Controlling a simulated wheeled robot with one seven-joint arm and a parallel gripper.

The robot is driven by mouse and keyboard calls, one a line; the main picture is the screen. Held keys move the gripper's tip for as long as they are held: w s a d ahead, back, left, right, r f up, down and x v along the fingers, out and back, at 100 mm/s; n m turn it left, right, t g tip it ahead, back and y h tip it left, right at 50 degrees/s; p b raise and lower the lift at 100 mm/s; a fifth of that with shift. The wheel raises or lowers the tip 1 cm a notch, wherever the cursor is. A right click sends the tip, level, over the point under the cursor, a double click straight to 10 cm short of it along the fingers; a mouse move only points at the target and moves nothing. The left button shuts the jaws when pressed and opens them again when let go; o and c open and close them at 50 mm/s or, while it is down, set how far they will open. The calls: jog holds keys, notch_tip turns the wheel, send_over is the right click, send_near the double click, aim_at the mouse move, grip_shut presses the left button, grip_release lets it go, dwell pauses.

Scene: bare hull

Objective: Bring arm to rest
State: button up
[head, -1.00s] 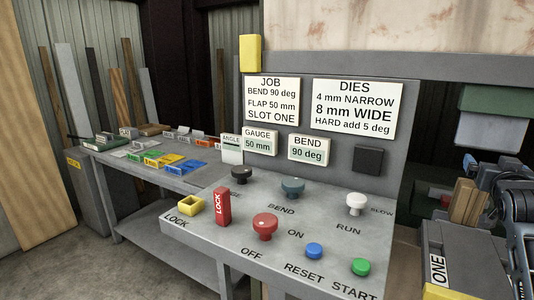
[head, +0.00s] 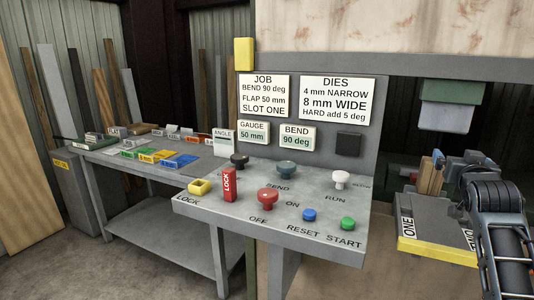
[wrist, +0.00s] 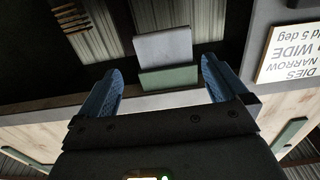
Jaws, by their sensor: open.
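My arm (head: 497,225) shows at the right edge of the head view, bent beside a tray marked ONE. In the wrist view my gripper (wrist: 162,67) has its two blue fingers wide apart, with nothing between them. Beyond the fingers are a grey plate (wrist: 163,45) and a green block (wrist: 168,77), apart from the fingertips as far as I can tell. The same pair hangs at the right in the head view, the green part (head: 452,91) above the grey plate (head: 447,116). I cannot make out the gripper clearly in the head view.
The control panel (head: 262,212) carries several knobs and buttons, a red LOCK piece (head: 229,184) and a yellow socket (head: 200,187). The yellow-edged tray (head: 437,250) stands close to my arm. A side bench (head: 135,172) holds small coloured parts. The floor at left is clear.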

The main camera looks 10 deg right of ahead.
jog(key=s+a+f+n+y+b, duration=0.1)
jog(key=s+a+f, duration=0.2)
jog(key=a+f, duration=0.4)
jog(key=s+a+f+n+y+b, duration=0.1)
jog(key=s+a+f, duration=0.25)
jog(key=f, duration=0.45)
jog(key=s+a+f+n+y+b, duration=0.1)
jog(key=s+a+f+y+b, duration=0.15)
jog(key=s+a+f, duration=1)
jog(key=s+a+f+n+y+b, duration=0.15)
jog(key=s+a, duration=0.25)
jog(key=s, duration=0.4)
jog(key=s+a+f+n+y, duration=0.1)
jog(key=s+a+f+y, duration=0.1)
jog(key=s+a, duration=0.5)
jog(key=s+a+r+y+b, duration=0.1)
jog(key=s+r, duration=0.1)
jog(key=s, duration=0.7)
jog(key=s+r+n+y+b, duration=0.1)
jog(key=s+r+b, duration=0.1)
jog(key=s, duration=0.6)
jog(key=shift+s+a+r, duration=0.35)
jog(key=shift+s+r, duration=0.05)
jog(key=shift+c, duration=0.3)
